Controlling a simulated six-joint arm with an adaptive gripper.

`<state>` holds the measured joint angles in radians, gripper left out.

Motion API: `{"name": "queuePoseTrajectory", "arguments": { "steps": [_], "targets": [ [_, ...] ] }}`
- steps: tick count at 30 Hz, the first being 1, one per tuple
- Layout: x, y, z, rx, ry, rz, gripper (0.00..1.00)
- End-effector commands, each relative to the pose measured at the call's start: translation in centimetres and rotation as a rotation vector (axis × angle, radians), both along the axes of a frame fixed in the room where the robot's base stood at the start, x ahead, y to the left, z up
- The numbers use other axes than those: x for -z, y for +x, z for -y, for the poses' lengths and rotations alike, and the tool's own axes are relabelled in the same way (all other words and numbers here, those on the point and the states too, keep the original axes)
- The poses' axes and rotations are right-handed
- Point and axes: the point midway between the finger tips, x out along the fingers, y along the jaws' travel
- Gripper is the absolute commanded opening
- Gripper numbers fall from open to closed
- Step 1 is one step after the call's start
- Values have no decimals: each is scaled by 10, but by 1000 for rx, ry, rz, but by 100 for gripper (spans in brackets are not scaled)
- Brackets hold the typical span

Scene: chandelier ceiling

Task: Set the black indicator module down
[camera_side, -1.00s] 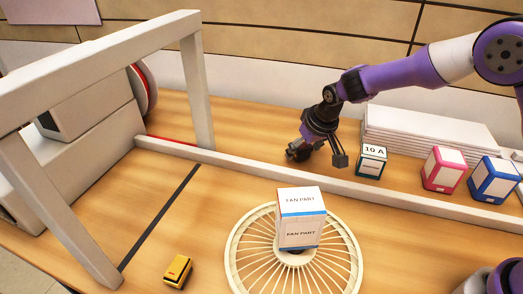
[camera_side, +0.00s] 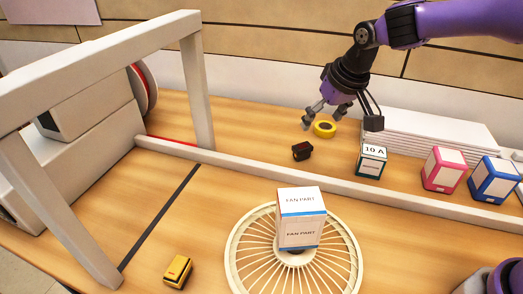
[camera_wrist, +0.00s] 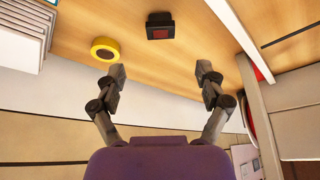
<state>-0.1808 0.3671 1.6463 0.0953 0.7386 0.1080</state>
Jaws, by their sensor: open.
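The black indicator module (camera_side: 302,151) rests on the wooden table behind the long pale rail, with nothing holding it. In the wrist view the module (camera_wrist: 160,26) shows a dark red square face and lies beyond my fingertips. My gripper (camera_side: 328,116) is open and empty, raised above the table, up and to the right of the module in the side view. Its two fingers (camera_wrist: 160,72) are spread apart in the wrist view, with bare table between them and the module.
A yellow ring (camera_side: 324,129) lies on the table below my gripper. A teal "10 A" box (camera_side: 371,161), pink box (camera_side: 442,168) and blue box (camera_side: 493,180) stand at the right by a white stack (camera_side: 430,132). A pale rail (camera_side: 330,180) runs in front.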

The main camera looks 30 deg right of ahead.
Motion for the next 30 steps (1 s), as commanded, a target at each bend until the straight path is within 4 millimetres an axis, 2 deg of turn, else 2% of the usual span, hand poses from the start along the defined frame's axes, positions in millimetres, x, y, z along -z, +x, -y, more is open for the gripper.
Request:
{"name": "queuePoseTrajectory", "arguments": {
  "steps": [2,5,9,12,15,18,22,30],
  "targets": [
    [-13,-10,5,2,3,10,84],
    [-34,-36,17,4,5,24,84],
    [-61,-96,36,3,8,52,84],
    [-67,-138,46,1,8,71,84],
    [-64,-172,52,-1,5,84,84],
    [-58,-195,55,-3,2,94,84],
    [-53,-208,56,-4,0,99,84],
    [-51,-209,56,-5,-1,97,84]
  ]
}}
